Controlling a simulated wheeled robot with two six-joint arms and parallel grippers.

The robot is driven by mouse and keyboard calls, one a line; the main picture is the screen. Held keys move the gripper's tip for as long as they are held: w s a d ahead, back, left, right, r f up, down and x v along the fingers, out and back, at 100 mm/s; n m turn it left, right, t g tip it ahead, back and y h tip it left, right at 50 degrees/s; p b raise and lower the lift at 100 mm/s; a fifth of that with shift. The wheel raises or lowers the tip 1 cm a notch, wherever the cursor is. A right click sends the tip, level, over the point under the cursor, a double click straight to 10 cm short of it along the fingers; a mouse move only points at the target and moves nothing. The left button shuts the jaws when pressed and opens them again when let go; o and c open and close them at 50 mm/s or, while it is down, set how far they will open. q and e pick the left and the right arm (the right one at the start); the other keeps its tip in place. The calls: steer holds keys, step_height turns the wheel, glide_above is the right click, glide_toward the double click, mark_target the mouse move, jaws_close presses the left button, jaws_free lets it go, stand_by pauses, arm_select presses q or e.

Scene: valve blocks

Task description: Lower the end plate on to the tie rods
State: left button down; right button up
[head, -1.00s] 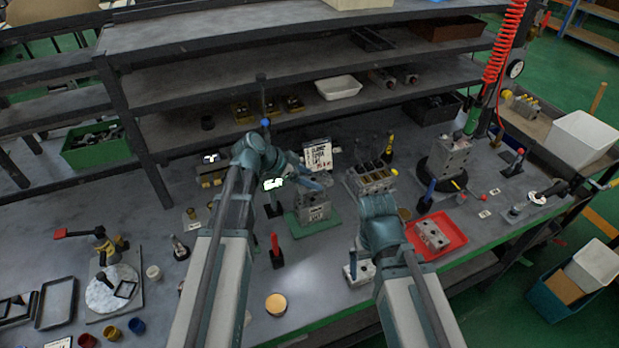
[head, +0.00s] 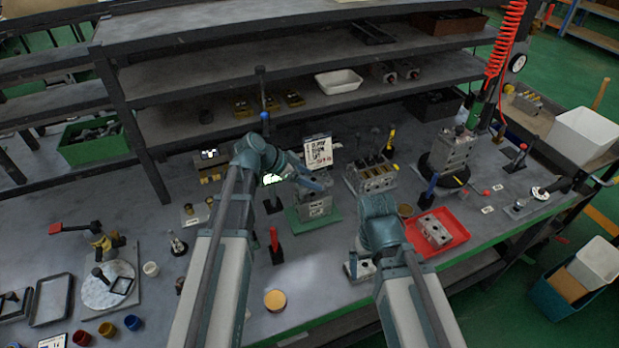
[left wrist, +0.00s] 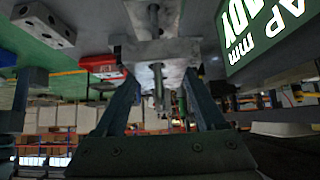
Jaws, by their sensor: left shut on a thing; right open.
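My left gripper (head: 316,182) is over the grey valve block (head: 314,208), which stands on a green mat (head: 298,224). In the left wrist view, inverted, its two fingers (left wrist: 160,108) are shut on the grey end plate (left wrist: 142,54). A silver rod (left wrist: 158,88) shows between the fingers, next to the plate. More grey metal of the block (left wrist: 152,16) lies beyond the plate. I cannot tell whether the rods enter the plate's holes. In the head view the arm mostly hides the plate. My right arm's wrist is at the front; its jaws are hidden.
A labelled display (head: 318,152) stands close behind the block. A red-handled tool (head: 275,245) stands in front left. A multi-bore block (head: 372,178) and a red tray (head: 455,236) are to the right.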

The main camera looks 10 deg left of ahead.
mark_target(309, 195)
arm_select(q)
steer(key=shift+f+b, duration=2.15)
steer(key=shift+f, duration=0.1)
arm_select(e)
steer(key=shift+f, duration=2.25)
arm_select(q)
jaws_free()
steer(key=shift+r, duration=0.1)
arm_select(e)
steer(key=shift+r, duration=0.1)
arm_select(q)
steer(key=shift+w, duration=0.1)
steer(key=shift+a+r+p, duration=0.2)
steer(key=shift+r+p, duration=0.05)
steer(key=shift+p, duration=0.05)
arm_select(e)
steer(key=shift+r, duration=0.25)
arm_select(q)
steer(key=p+v, duration=0.9)
steer(key=v, duration=0.4)
steer(key=shift+s, duration=0.35)
arm_select(e)
step_height(309, 195, up, 9)
steer(key=shift+r, duration=0.15)
arm_select(q)
steer(key=shift+s, duration=0.1)
